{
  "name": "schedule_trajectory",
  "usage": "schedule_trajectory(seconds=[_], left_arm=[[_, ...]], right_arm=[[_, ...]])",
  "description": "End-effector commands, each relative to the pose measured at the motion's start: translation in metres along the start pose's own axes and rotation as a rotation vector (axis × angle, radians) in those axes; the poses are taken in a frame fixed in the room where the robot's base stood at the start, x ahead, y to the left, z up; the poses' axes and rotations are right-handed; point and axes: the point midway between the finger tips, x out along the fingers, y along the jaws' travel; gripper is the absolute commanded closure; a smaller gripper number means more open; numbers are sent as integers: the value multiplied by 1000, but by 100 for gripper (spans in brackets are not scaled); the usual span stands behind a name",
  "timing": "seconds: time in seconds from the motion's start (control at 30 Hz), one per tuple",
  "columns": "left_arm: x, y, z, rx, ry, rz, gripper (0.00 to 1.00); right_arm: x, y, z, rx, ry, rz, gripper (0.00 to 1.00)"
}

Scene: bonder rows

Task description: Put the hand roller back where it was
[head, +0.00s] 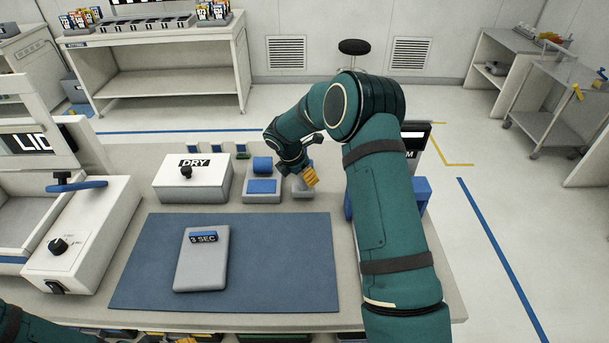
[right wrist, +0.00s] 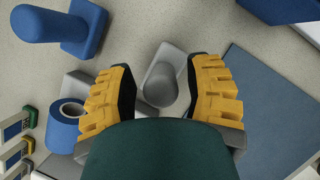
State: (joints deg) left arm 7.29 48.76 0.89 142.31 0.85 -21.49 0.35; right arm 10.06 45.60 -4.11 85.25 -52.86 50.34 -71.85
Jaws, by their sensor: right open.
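My right gripper (head: 310,177) is low over the back of the bench, right of a grey stand with a blue roll (head: 262,165). In the right wrist view its yellow fingers (right wrist: 160,82) are open, one on each side of a grey rounded post (right wrist: 159,86) on a lighter grey base. No grip on the post shows. I cannot tell whether this post is part of the hand roller. The blue roll, with its pale core, also shows left of the fingers (right wrist: 67,125). My left arm shows at the bottom left; a yellow tip (head: 187,340) at the bottom edge may be its gripper.
A blue mat (head: 270,262) bears a grey plate (head: 190,275) marked 3 SEC. A white DRY box (head: 193,178) stands behind it. A blue object with a rounded arm (right wrist: 80,28) stands near the right gripper. A white machine (head: 80,240) is at left.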

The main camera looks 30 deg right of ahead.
Motion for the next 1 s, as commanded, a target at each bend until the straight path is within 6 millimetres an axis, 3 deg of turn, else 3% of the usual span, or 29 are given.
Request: schedule_trajectory(seconds=[0.5, 0.7, 1.0], left_arm=[[-8, 3, -3, -2, 6, 0, 53], [-10, 3, -4, -2, 6, 0, 53], [-10, 3, -3, -2, 6, 0, 53]], right_arm=[[-97, 1, 0, 0, 0, 3, 49], [-115, 0, 0, 0, 0, 1, 49], [-118, 0, 0, 0, 0, 1, 49]])
